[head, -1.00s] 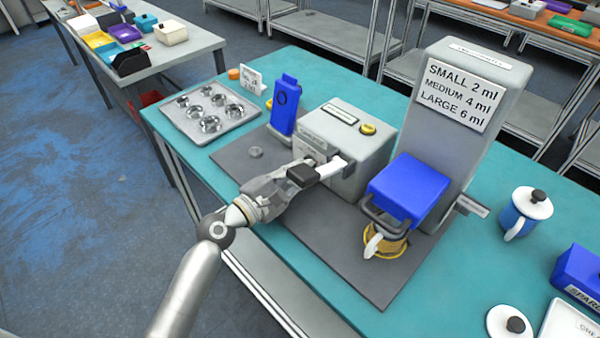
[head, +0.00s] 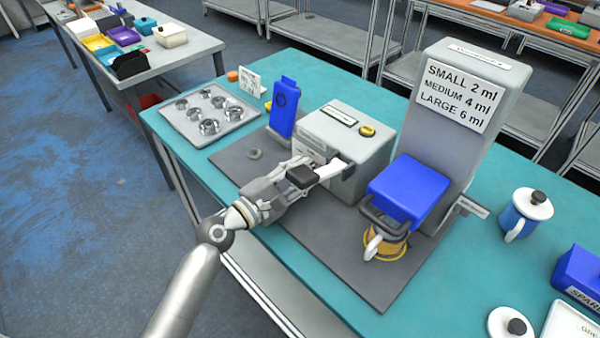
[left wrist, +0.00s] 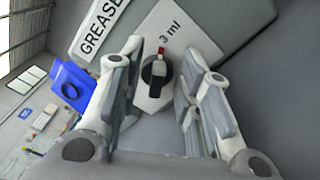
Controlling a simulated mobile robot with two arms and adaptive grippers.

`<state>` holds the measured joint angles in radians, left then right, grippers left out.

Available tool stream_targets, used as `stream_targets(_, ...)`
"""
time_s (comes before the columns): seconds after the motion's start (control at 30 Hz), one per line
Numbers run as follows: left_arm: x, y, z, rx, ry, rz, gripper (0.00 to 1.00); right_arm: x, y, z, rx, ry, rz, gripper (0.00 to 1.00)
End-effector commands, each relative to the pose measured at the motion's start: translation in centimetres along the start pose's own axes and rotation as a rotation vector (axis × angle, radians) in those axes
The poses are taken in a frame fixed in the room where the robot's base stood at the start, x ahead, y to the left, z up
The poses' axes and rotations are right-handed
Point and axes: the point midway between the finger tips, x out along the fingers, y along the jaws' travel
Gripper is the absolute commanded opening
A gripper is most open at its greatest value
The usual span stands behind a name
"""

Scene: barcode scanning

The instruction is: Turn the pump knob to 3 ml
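The pump is a grey box (head: 365,150) with a yellow button on top, standing on the dark mat. In the left wrist view its black knob (left wrist: 155,72) sits on a light plate. A red mark shows at the knob's upper edge, pointing towards the printed "3 ml" (left wrist: 169,32). My left gripper (head: 330,170) is in front of the pump's front face. In the left wrist view its fingers (left wrist: 155,92) are spread on either side of the knob, with visible gaps to it. In the head view the gripper hides the knob. My right gripper is out of view.
A blue holder (head: 284,107) stands left of the pump. A tray of metal parts (head: 180,113) lies at the back left. Lidded mugs are at the right.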

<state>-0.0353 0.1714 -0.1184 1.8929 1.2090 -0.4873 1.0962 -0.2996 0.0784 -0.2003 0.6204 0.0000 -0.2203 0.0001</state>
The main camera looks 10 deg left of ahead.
Motion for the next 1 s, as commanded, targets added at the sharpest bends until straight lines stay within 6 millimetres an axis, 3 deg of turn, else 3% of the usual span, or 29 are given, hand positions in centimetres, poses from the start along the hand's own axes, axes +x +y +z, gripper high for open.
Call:
stream_targets(0.2,-0.2,0.0,0.0,-0.001,0.001,0.0,0.32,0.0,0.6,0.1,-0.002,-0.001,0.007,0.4)
stream_targets(0.33,-1.3,-0.1,-0.1,0.001,0.002,-0.001,0.32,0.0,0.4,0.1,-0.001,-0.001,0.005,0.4)
stream_targets(0.7,-8.3,-0.1,-0.1,0.0,0.002,-0.004,0.32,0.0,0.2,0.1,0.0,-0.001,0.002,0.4)
stream_targets(1.0,-11.6,-0.1,0.0,-0.001,0.0,-0.001,0.32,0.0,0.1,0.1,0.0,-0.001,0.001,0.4)
